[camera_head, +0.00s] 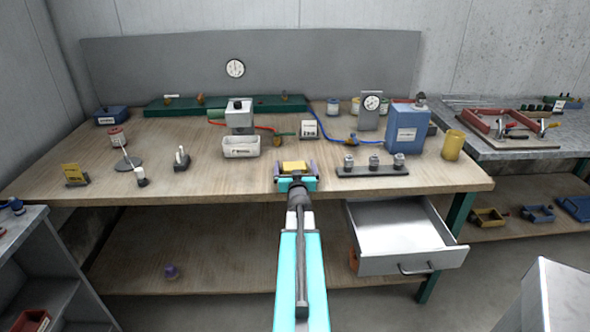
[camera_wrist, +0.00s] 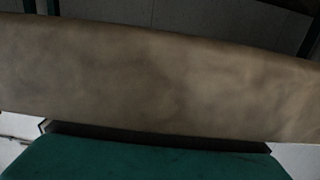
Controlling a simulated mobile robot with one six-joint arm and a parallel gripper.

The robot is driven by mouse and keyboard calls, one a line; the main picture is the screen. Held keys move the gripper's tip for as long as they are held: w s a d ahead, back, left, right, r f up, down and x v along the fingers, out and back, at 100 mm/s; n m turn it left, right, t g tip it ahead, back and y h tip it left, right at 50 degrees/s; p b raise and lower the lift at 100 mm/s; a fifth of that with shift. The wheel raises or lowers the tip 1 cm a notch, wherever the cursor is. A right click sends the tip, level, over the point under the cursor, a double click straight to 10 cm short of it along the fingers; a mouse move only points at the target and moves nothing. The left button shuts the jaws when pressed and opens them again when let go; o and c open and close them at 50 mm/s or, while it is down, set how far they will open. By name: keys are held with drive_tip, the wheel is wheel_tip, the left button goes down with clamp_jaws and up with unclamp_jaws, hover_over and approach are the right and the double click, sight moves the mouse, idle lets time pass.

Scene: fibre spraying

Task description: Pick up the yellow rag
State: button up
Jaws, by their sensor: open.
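The yellow rag (camera_head: 294,165) looks like a small folded yellow pad near the front edge of the workbench (camera_head: 225,178), at the middle. My gripper (camera_head: 296,170) is at the rag, its two dark fingers apart on the left and right of it. The head view does not show whether the fingers touch the rag. In the wrist view a broad blurred brown-tan surface (camera_wrist: 160,80) fills the middle above my teal gripper body; I cannot tell whether it is the rag or the bench.
A white bin (camera_head: 241,147) stands behind left of the rag. A dark rack with several metal pieces (camera_head: 372,171) stands close on the right. A drawer (camera_head: 405,250) hangs open below the bench's right part. A yellow cup (camera_head: 453,145) stands far right.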

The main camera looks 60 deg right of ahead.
sight(294, 162)
drive_tip(key=shift+p+x, duration=0.3)
drive_tip(key=shift+x, duration=1.45)
drive_tip(key=shift+r, duration=0.1)
drive_tip(key=c, duration=1.2)
drive_tip(key=shift+o, duration=0.2)
drive_tip(key=shift+s+a+r, duration=0.1)
drive_tip(key=shift+s+a+r, duration=0.2)
drive_tip(key=shift+a+r, duration=0.1)
drive_tip(key=s+a+r, duration=0.1)
drive_tip(key=a, duration=0.1)
drive_tip(key=s+a+r+p, duration=0.1)
drive_tip(key=s+a+r, duration=0.1)
drive_tip(key=s+a+r+p, duration=0.1)
drive_tip(key=s+a+r, duration=0.1)
drive_tip(key=a, duration=0.1)
drive_tip(key=shift+r, duration=0.1)
drive_tip(key=s+a+r+p, duration=0.1)
drive_tip(key=p, duration=0.3)
drive_tip(key=shift+a, duration=0.3)
drive_tip(key=shift+s+a+r+p, duration=0.15)
drive_tip(key=shift+p, duration=0.8)
drive_tip(key=p, duration=0.3)
drive_tip(key=shift+s+a+r, duration=0.2)
drive_tip(key=shift+a+r, duration=0.05)
drive_tip(key=shift+a, duration=0.1)
